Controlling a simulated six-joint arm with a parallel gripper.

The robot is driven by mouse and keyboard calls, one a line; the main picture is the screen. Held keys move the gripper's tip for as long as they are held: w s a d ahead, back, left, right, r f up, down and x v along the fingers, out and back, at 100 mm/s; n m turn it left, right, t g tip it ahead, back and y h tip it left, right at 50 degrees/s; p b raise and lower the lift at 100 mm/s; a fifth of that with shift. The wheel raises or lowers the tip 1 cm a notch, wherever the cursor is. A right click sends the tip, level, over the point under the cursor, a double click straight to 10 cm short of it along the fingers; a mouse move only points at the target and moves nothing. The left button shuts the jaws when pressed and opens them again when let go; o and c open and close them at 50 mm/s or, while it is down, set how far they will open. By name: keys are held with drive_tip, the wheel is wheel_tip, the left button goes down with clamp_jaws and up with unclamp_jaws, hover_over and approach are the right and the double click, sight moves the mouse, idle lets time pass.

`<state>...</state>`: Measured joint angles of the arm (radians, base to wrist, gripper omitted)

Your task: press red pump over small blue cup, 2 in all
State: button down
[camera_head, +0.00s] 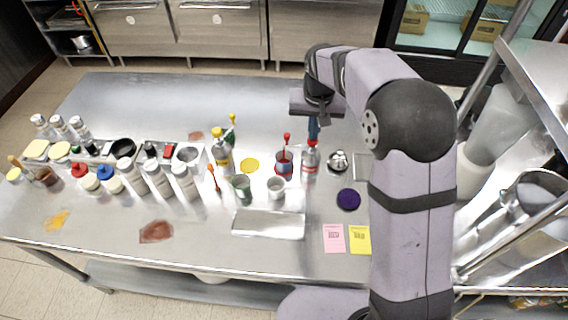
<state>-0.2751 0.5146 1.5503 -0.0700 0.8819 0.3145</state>
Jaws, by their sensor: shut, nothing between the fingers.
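A clear bottle with a red band and what looks like a red top (310,158) stands upright right of the table's middle. My gripper (313,138) is shut and points down directly above this bottle. Its tips reach the bottle's top, and I cannot tell whether they touch or press it. The tips hide most of the pump head. A small blue cup with red in it (283,167) stands just left of the bottle, with a red-topped stick showing over it. I cannot see whether a spout reaches over the cup.
A yellow-topped bottle (222,155), a green cup (241,188) and a pale cup (276,188) stand to the left. A metal pourer-like item (339,160) and a dark purple disc (348,199) are to the right. A bare tray (268,224) lies in front.

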drive_tip(key=shift+f, duration=0.35)
drive_tip(key=shift+s, duration=0.1)
drive_tip(key=shift+r, duration=0.1)
drive_tip(key=shift+w+p+v, duration=0.25)
drive_tip(key=shift+p+v, duration=0.7)
drive_tip(key=shift+v, duration=0.15)
drive_tip(key=shift+w+r, duration=0.15)
drive_tip(key=shift+r, duration=0.05)
drive_tip(key=p+v, duration=0.2)
drive_tip(key=v, duration=0.1)
drive_tip(key=w+p+v, duration=0.1)
drive_tip(key=p+v, duration=0.1)
drive_tip(key=p, duration=0.1)
drive_tip(key=shift+r, duration=0.5)
